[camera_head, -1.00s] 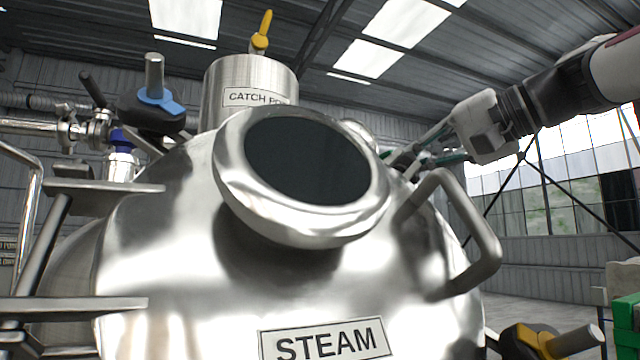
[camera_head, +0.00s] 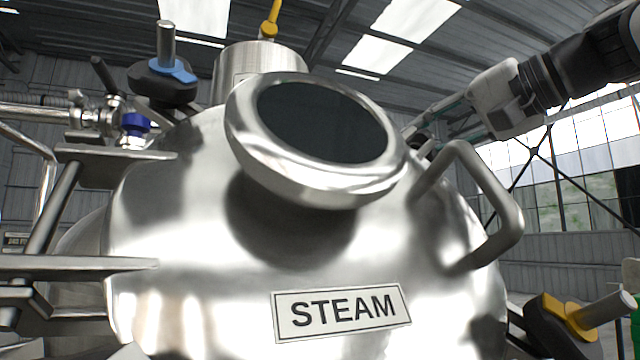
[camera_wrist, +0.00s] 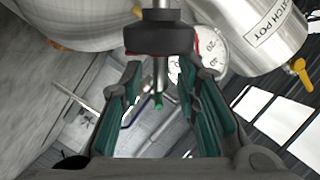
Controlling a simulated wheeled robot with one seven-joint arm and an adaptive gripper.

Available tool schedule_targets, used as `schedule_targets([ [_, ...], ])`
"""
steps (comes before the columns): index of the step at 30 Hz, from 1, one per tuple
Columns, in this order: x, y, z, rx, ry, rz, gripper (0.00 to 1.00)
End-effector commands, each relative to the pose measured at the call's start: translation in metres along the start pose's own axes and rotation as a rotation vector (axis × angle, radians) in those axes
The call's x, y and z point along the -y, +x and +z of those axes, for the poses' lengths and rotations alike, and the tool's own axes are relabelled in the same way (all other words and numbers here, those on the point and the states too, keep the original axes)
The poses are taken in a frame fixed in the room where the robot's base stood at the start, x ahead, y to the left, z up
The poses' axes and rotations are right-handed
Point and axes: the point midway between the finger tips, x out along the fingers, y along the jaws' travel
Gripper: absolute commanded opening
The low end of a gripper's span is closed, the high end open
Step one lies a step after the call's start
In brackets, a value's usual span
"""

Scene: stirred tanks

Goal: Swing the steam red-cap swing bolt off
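In the wrist view a dark round knob (camera_wrist: 158,40) on a metal stud stands just ahead of my fingertips. Small bits of red show at its edges; I take it for the red-cap swing bolt. My gripper (camera_wrist: 161,68) is open, one teal-padded finger at each side of the knob's lower part. I cannot tell whether either finger touches it. In the head view my gripper (camera_head: 428,130) reaches behind the right side of the steam tank (camera_head: 200,220), beyond its round lid window (camera_head: 322,122). The lid and tank hide most of the bolt there.
A blue-cap swing bolt (camera_head: 165,78) stands at the left and a yellow-cap one (camera_head: 570,325) at lower right. A bent handle (camera_head: 490,200) rises from the tank near my arm. The catch pot (camera_wrist: 265,32) and a gauge (camera_wrist: 212,50) are close to my gripper.

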Motion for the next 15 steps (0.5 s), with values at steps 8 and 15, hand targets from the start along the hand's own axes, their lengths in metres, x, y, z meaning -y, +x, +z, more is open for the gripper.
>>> schedule_targets([
  [8,0.001,-0.009,0.000,0.000,-0.001,-0.001,0.29],
  [15,0.001,-0.052,0.000,-0.002,-0.001,-0.001,0.29],
])
